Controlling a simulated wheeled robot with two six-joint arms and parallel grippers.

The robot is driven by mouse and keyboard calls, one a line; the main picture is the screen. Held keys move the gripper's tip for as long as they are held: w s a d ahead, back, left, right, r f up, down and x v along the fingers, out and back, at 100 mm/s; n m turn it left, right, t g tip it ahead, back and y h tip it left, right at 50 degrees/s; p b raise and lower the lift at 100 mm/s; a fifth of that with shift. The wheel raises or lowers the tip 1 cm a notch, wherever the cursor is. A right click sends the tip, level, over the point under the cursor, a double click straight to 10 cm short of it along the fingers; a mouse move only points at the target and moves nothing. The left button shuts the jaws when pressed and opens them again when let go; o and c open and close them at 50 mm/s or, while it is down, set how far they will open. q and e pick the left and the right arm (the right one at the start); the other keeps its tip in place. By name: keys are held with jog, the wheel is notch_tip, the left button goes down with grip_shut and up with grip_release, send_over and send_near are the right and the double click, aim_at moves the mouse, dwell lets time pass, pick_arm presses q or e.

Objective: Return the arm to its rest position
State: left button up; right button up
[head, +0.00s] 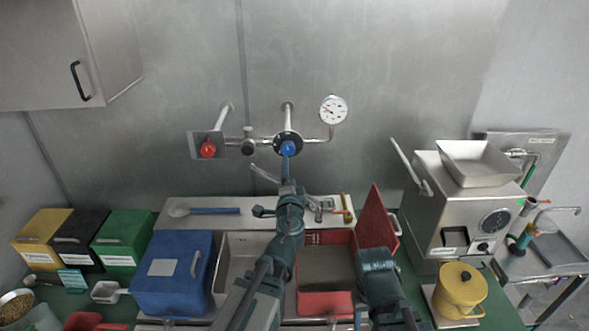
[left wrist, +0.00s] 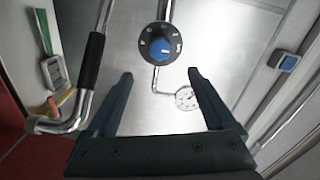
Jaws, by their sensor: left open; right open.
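My left gripper (left wrist: 160,74) is open and empty in the left wrist view, its two dark fingers pointing toward the wall with the blue knob (left wrist: 160,47). In the head view my left arm reaches up the middle, over the sink, toward the blue knob (head: 288,148). Its fingers are hard to make out there. My right gripper (head: 376,260) is low at the right of the sink, beside the red-lidded bin (head: 325,303). I see nothing held in it, though its fingertips are hard to make out.
A steel grinder (head: 465,220) and a yellow canister (head: 460,287) stand at the right. A blue box (head: 172,275) and several lidded bins stand at the left. A red knob (head: 208,149) and a gauge (head: 333,109) are on the wall pipes. A black-handled bar (left wrist: 90,65) is close to the left finger.

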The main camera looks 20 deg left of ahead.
pick_arm(q)
jog(key=s+f+n+g+y+b, duration=0.1)
jog(key=s+f+n+g+b, duration=0.15)
jog(key=f, duration=0.35)
jog(key=s+f+n+g+y+b, duration=0.1)
jog(key=s+f+n+g, duration=0.1)
jog(key=f+n+g, duration=0.3)
jog(key=s+d+f+g+h+b, duration=0.1)
jog(key=s+d+f+g, duration=0.1)
jog(key=s+d+f, duration=0.1)
jog(key=s+d+f+g+h+b, duration=0.1)
jog(key=s+d+f+g, duration=0.1)
jog(key=s+f, duration=0.3)
jog(key=s+d+f+n+g+h+b, duration=0.1)
jog(key=s+d+f, duration=0.3)
jog(key=f, duration=0.4)
jog(key=shift+s+g+h, duration=0.4)
jog(key=shift+s+g, duration=0.15)
jog(key=shift+g, duration=0.1)
jog(key=s+d+f+g+h+b, duration=0.1)
jog(key=s+d+f+g+h, duration=0.1)
jog(key=s+d, duration=0.4)
jog(key=shift+s+f+g, duration=0.4)
jog(key=shift+s+g, duration=0.4)
jog(key=shift+s, duration=0.05)
jog(key=shift+m, duration=0.25)
